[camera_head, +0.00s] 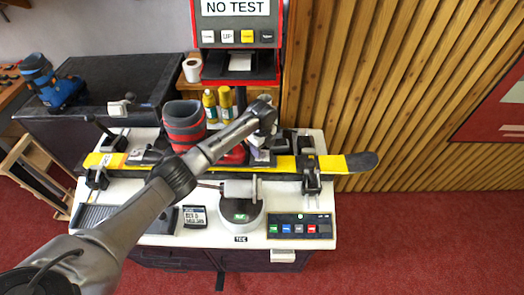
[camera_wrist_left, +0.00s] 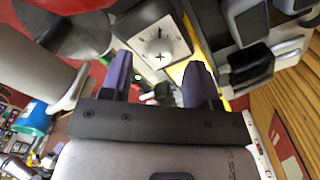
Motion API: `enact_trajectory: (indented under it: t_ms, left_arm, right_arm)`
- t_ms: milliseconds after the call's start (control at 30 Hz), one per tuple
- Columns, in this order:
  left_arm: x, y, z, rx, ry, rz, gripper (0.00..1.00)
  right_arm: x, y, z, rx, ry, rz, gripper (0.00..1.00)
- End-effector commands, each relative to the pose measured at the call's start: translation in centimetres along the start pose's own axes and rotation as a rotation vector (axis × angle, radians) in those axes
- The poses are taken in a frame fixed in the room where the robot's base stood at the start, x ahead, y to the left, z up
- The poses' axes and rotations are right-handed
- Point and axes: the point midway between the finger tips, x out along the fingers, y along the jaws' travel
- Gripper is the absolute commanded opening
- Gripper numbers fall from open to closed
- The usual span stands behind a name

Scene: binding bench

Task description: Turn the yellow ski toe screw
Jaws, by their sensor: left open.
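The yellow ski (camera_head: 335,163) lies across the white bench, held in black clamps. A strip of yellow also shows in the left wrist view (camera_wrist_left: 180,72). My left gripper (camera_head: 262,148) points down over the ski, right of its middle. In the left wrist view its two purple fingers (camera_wrist_left: 160,84) are apart with nothing gripped between them. Just beyond the fingertips is a pale square block (camera_wrist_left: 157,42) with a dial-like face and a dark cross mark, perhaps the toe screw. In the head view my arm and gripper hide this spot. My right gripper is out of view.
A red and grey boot (camera_head: 185,122) stands behind the ski, close to my left forearm. Yellow-capped bottles (camera_head: 225,100) stand behind. A button panel (camera_head: 300,229) and a round device (camera_head: 240,212) sit at the front. A sign reads NO TEST (camera_head: 236,8).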

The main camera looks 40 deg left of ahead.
Motion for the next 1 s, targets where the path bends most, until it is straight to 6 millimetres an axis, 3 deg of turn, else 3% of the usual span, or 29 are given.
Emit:
enact_trajectory:
  t_ms: [233, 633, 1000]
  left_arm:
    - [2.0, 0.0, 0.0, -0.001, 0.000, 0.002, 0.56]
    - [2.4, 0.0, 0.0, 0.000, 0.000, 0.000, 0.56]
    - [2.4, 0.0, 0.0, -0.001, 0.000, 0.000, 0.20]
  right_arm:
    - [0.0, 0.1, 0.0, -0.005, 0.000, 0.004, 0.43]
    - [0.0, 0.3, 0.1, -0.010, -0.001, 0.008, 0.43]
    - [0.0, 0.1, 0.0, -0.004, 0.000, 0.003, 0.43]
